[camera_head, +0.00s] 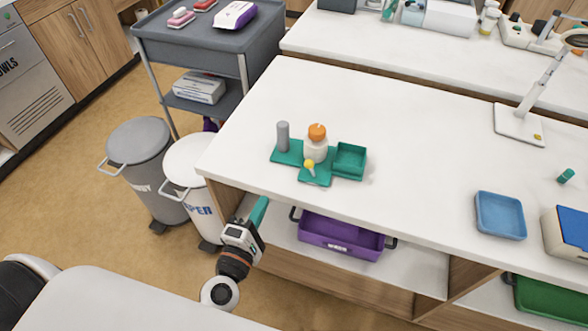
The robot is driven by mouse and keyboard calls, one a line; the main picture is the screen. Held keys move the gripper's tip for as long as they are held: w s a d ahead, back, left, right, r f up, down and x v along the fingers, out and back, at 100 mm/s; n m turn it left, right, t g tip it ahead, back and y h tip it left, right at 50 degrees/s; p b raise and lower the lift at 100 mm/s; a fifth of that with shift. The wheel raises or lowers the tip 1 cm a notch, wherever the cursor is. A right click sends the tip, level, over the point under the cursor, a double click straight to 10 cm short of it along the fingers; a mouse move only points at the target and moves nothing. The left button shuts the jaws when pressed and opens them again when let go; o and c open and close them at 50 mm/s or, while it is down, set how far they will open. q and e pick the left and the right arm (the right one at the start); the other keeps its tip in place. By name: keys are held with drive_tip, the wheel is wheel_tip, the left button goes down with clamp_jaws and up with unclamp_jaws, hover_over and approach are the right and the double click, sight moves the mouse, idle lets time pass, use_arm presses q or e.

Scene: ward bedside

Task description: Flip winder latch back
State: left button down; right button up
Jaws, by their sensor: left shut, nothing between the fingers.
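The winder is a green stand (288,155) on the white counter, near its front left edge. On it are an upright grey post (283,136), a white bottle-like part with an orange top (317,131), and a green square tray (349,160) at its right. A small lever with a yellow knob (309,164), perhaps the latch, is at the front; its exact position is hard to tell at this size. My left gripper (261,209) is shut and empty, in front of the counter edge, below and left of the winder, apart from it. My right gripper is not in view.
A purple bin (340,236) sits on the shelf under the counter (420,150). A blue tray (500,215) and a lamp (522,122) stand to the right. Grey (148,170) and white (190,185) bins stand left. The counter between winder and blue tray is clear.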

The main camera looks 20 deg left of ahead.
sight(311, 169)
use_arm(q)
drive_tip(key=shift+w, duration=0.1)
drive_tip(key=w+p, duration=0.1)
drive_tip(key=w, duration=0.3)
drive_tip(key=w+p, duration=0.1)
drive_tip(key=w, duration=0.4)
drive_tip(key=shift+d+r+p, duration=0.1)
drive_tip(key=shift+r+p, duration=0.1)
drive_tip(key=shift+p, duration=0.1)
drive_tip(key=d, duration=0.1)
drive_tip(key=w+d, duration=0.1)
drive_tip(key=shift+w+d+r+p, duration=0.1)
drive_tip(key=shift+w+d+p, duration=0.2)
drive_tip(key=shift+p, duration=0.05)
drive_tip(key=shift+d, duration=0.65)
drive_tip(key=shift+w, duration=0.1)
drive_tip(key=shift+r, duration=0.1)
drive_tip(key=shift+r+m+p, duration=0.1)
drive_tip(key=shift+m+p, duration=0.3)
drive_tip(key=shift+p, duration=0.15)
